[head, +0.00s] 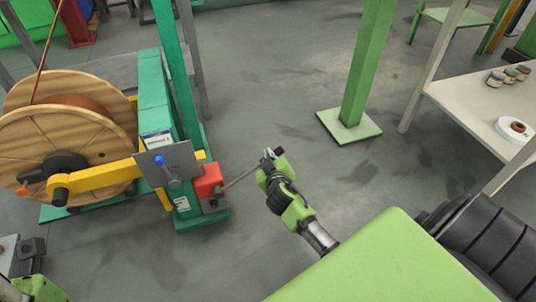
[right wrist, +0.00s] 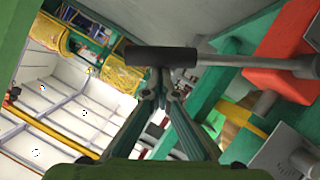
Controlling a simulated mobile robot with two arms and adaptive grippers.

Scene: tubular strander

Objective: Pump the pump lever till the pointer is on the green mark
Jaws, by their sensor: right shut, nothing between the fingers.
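The pump lever (head: 240,178) is a thin grey rod rising to the right from a red pump block (head: 209,182) at the foot of the teal stand. In the right wrist view the rod (right wrist: 255,64) ends in a black crosswise grip (right wrist: 160,57). My right gripper (head: 270,157) is at the lever's free end. Its fingers (right wrist: 161,82) are shut with nothing between them, and their tips meet just at the black grip; whether they touch it I cannot tell. A grey plate (head: 172,164) with a blue knob is above the pump. I cannot make out the pointer or green mark.
A wooden reel (head: 62,105) with a yellow arm (head: 100,180) stands left of the pump. A green post (head: 366,65) stands behind my gripper. A pale table (head: 470,100) with small tins is at the right. Floor around the lever is clear.

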